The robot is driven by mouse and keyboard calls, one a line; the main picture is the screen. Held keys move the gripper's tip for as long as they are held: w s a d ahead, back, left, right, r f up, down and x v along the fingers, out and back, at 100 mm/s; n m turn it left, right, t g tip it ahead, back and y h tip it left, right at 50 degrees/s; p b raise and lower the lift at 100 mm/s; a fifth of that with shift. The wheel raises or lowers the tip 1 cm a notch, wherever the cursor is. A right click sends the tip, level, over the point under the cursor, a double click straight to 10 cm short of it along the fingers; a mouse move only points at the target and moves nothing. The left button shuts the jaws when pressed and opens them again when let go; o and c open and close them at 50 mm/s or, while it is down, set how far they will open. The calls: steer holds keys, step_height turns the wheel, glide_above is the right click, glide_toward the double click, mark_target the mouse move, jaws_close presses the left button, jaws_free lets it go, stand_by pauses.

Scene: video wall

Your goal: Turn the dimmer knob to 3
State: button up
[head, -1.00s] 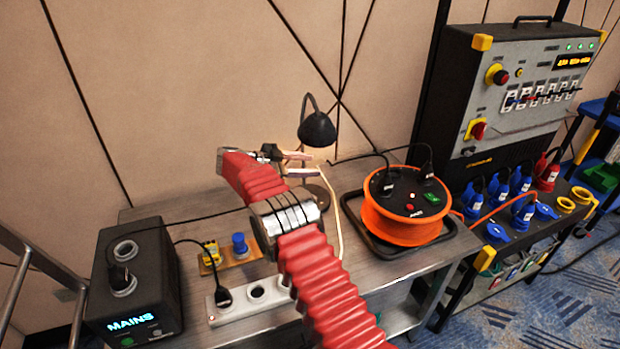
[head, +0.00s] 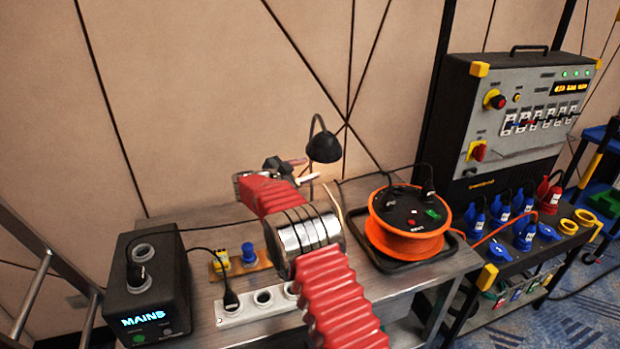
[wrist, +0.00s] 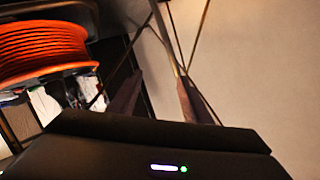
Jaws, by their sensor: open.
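No knob marked as a dimmer can be made out. A small dark round fitting (head: 469,172), too small to identify, sits low on the face of the grey control panel (head: 515,145). My gripper (head: 305,170) is open and empty, raised over the back of the bench beside the black desk lamp (head: 323,148). It points right, well left of the panel. In the wrist view the two dark fingers (wrist: 157,97) stand apart with nothing between them. My arm hides part of the bench middle and the lamp's lower part.
An orange cable reel (head: 408,225) stands on the bench, right of my arm. A black MAINS box (head: 150,290), a white socket strip (head: 250,308) and a wooden board (head: 263,262) are at left. Blue plugs (head: 500,208) and cables crowd the shelf below the panel.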

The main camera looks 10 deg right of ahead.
steer(key=a+r+n+t+y, duration=0.55)
steer(key=r+y, duration=0.25)
steer(key=r, duration=0.6)
steer(key=s+a+r+n+g+y, duration=0.1)
steer(key=s+r+n+y, duration=0.2)
steer(key=s+r, duration=0.3)
steer(key=s+a+r+n+g+y, duration=0.1)
steer(key=s+r+n+y, duration=0.2)
steer(key=s, duration=0.6)
steer(key=s+d+f+n+g, duration=0.1)
steer(key=s+d+n+g, duration=0.1)
steer(key=s, duration=0.9)
steer(key=s+d+f+n+g, duration=0.1)
steer(key=s+g, duration=0.1)
steer(key=s, duration=0.9)
steer(key=s+d+f+g+h, duration=0.1)
steer(key=s+d+f, duration=0.1)
steer(key=s, duration=0.5)
steer(key=s+d+f+g, duration=0.1)
steer(key=s+d+f, duration=0.2)
steer(key=s+f, duration=0.2)
steer(key=s+d+f+g+h, duration=0.1)
steer(key=s+d+f+g, duration=0.1)
steer(key=s, duration=0.8)
steer(key=shift+s+d+f+h, duration=0.3)
steer(key=shift+s+d+f, duration=0.1)
steer(key=shift+d+f, duration=0.35)
steer(key=shift+a+n, duration=0.1)
steer(key=shift+n, duration=0.15)
steer(key=shift+c, duration=0.2)
